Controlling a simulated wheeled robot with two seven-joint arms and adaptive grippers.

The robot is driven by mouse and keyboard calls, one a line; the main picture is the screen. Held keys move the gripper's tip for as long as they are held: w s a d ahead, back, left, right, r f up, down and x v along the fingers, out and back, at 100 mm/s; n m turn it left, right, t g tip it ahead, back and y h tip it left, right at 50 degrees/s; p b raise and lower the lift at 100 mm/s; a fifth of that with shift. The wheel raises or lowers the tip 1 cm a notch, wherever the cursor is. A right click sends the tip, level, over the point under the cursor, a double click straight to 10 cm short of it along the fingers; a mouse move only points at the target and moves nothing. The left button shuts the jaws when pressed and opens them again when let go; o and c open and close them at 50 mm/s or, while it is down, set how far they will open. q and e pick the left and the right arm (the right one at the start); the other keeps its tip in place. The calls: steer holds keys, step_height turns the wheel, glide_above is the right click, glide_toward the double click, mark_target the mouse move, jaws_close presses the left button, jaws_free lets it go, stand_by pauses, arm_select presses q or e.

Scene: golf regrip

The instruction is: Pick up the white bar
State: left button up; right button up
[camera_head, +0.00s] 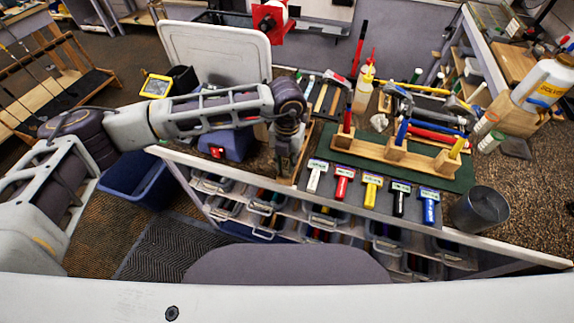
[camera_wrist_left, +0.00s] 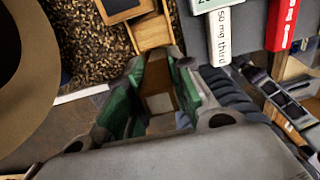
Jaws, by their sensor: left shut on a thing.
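A white bar (camera_head: 317,178) with a label at its top lies at the left end of a row of coloured bars on the workbench. It also shows in the left wrist view (camera_wrist_left: 219,36), up and right of my fingers. My left gripper (camera_head: 287,168) points down just left of the white bar, apart from it. In the wrist view the green-padded fingers (camera_wrist_left: 155,95) are shut on a brown, wooden-looking thing (camera_wrist_left: 158,80), which I cannot identify further. My right gripper is not in view.
Red (camera_head: 343,184), yellow (camera_head: 371,190), black (camera_head: 399,197) and blue (camera_head: 429,206) bars lie to the right of the white one. Behind them stands a wooden tool rack (camera_head: 395,152) on a green mat. A dark cup (camera_head: 480,209) stands at the right. Drawers sit below the front edge.

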arm_select(q)
steer(key=shift+r, duration=0.1)
steer(key=shift+r+b, duration=1.2)
steer(key=shift+r, duration=3.7)
steer(key=shift+d+f, duration=0.1)
steer(key=shift+d, duration=0.05)
